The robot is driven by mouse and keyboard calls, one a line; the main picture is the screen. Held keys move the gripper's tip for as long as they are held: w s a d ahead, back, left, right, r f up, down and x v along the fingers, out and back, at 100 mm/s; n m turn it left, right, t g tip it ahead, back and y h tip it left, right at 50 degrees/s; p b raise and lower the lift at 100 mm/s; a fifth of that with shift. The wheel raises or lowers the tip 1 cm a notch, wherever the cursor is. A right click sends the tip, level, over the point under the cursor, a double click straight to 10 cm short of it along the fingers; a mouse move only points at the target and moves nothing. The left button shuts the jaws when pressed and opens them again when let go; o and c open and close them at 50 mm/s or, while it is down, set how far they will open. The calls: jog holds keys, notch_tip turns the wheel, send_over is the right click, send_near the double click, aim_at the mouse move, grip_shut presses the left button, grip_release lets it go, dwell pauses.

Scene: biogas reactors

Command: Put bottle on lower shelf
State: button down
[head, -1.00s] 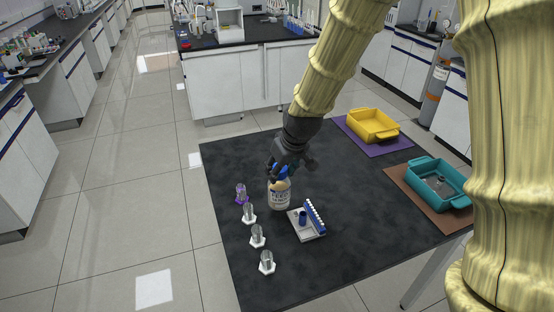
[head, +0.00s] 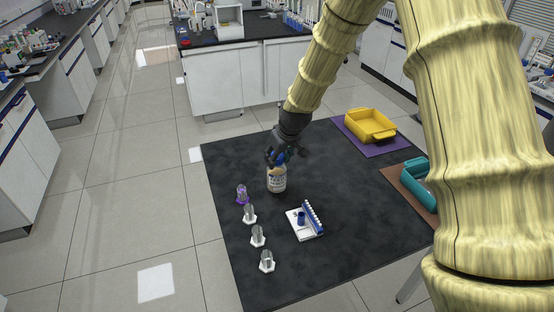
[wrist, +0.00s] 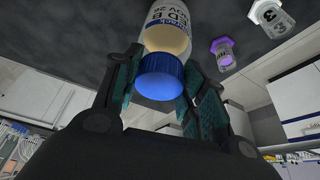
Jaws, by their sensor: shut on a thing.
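The bottle (head: 277,182) is clear with a printed label, pale contents and a blue cap. In the wrist view the bottle (wrist: 166,40) sits between the two fingers, cap toward my palm. My gripper (head: 279,160) is shut on its upper part, over the left half of the black table. It also shows in the wrist view (wrist: 162,75). The bottle looks about upright in the head view; I cannot tell how far its base is above the table. I cannot make out a lower shelf in either view.
On the black table (head: 350,210) stand several small cylinders on hexagonal bases (head: 249,214), one purple (head: 242,195), and a white rack with blue parts (head: 305,220). A yellow bin (head: 370,125) and a teal bin (head: 418,185), partly hidden by my arm, are at the right.

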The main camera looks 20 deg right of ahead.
jog(key=shift+f+p, duration=0.35)
jog(key=shift+f, duration=0.55)
jog(key=shift+f, duration=0.1)
jog(key=c, duration=0.8)
grip_release()
